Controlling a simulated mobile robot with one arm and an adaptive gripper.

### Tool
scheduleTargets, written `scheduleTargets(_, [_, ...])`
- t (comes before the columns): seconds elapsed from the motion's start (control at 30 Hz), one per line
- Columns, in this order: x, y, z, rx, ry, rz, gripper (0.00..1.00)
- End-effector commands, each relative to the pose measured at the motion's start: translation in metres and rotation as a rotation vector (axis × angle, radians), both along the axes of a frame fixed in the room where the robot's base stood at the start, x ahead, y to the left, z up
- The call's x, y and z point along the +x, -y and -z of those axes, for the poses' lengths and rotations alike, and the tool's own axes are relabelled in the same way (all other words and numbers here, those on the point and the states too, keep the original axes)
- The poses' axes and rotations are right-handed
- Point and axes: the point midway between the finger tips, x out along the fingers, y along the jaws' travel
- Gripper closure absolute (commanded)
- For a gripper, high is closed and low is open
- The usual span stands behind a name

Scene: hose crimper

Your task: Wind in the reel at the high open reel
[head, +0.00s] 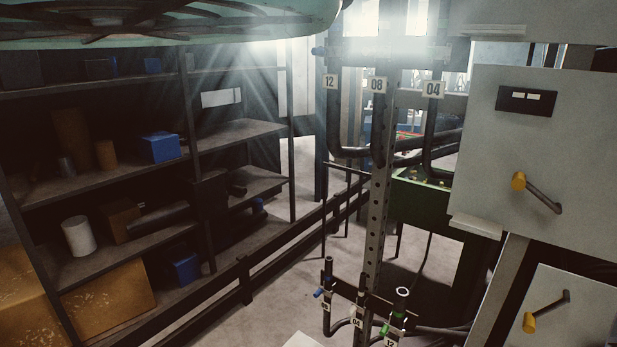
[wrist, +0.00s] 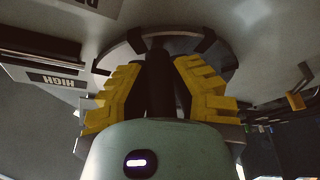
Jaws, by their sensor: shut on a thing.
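In the wrist view, my gripper (wrist: 157,78) has yellow stepped fingers closed from both sides on a dark upright grip (wrist: 158,85). Behind it is a round grey and dark disc (wrist: 215,55), which looks like part of the reel. The disc sits against a pale grey panel (wrist: 250,25). A label reading HIGH (wrist: 57,80) shows upside down at the left of this panel. The fingers hide parts of the grip and the disc. In the head view, my gripper and the grip it holds cannot be made out.
Grey cabinets at the right carry cranks with yellow knobs, an upper one (head: 519,181) and a lower one (head: 530,322). A perforated post (head: 375,215) bears hoses tagged 12, 08 and 04. Shelves (head: 240,133) with boxes fill the left. Some floor (head: 300,265) shows between.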

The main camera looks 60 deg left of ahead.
Motion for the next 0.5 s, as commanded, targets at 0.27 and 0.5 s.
scheduleTargets(0.27, [0.0011, 0.0065, -0.0025, 0.007, 0.000, 0.019, 1.00])
scheduleTargets(0.5, [0.0009, 0.0066, -0.0031, 0.007, 0.001, 0.019, 0.72])
